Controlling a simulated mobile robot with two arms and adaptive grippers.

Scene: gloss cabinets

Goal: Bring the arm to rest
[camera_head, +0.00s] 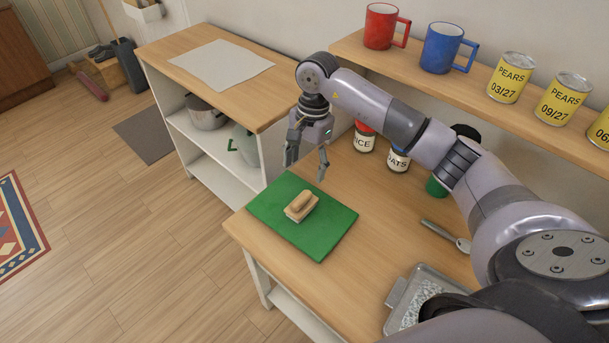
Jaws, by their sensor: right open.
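My right arm (440,150) reaches in from the right over the wooden counter. Its gripper (307,165) points down with its fingers apart and nothing between them. It hangs above the back edge of a green mat (330,233). A sandwich-like item (301,206) lies on the mat, in front of and below the gripper, apart from the fingers. My left gripper is not in view.
A shelf (470,90) behind the arm holds a red mug (381,27), a blue mug (441,48) and several pear cans (510,77). Jars (364,140) stand under it. A spoon (447,236) and a metal tray (398,299) lie at right. A lower cabinet (160,58) stands left.

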